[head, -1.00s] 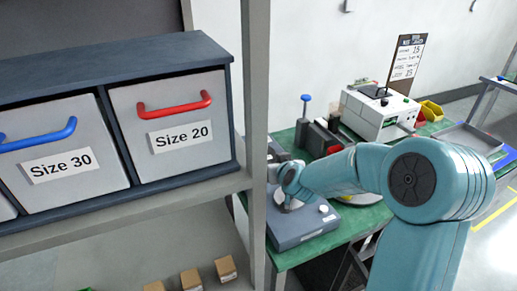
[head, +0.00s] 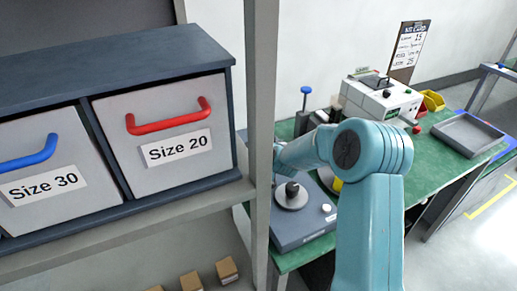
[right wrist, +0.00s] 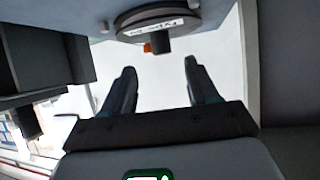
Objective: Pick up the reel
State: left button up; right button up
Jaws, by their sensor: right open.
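In the right wrist view a round grey disc (right wrist: 150,14) with a printed label and a dark hub sits at the top, beyond my fingertips. It looks like the reel. My right gripper (right wrist: 159,65) is open and empty, with a gap between its fingers and the disc. In the head view a grey disc with a black knob (head: 291,196) lies on a blue-grey box on the green bench. I cannot tell for sure whether it is the same disc. My right arm reaches left above it, and its end is hidden by the grey post. My left gripper is not in view.
A grey rack post (head: 262,120) stands close to my right arm. Left of it, shelves hold drawers labelled Size 20 (head: 165,125) and Size 30 (head: 25,160). The green bench (head: 430,160) carries a white instrument (head: 375,98), yellow bins (head: 432,100) and a grey tray (head: 468,135).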

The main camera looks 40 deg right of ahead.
jog(key=p+x, duration=0.1)
jog(key=x, duration=0.5)
jog(key=shift+w+a+f+p, duration=0.1)
jog(key=shift+a+p, duration=0.05)
jog(key=shift+p, duration=0.25)
jog(key=shift+c, duration=0.2)
jog(key=c, duration=1)
grip_shut()
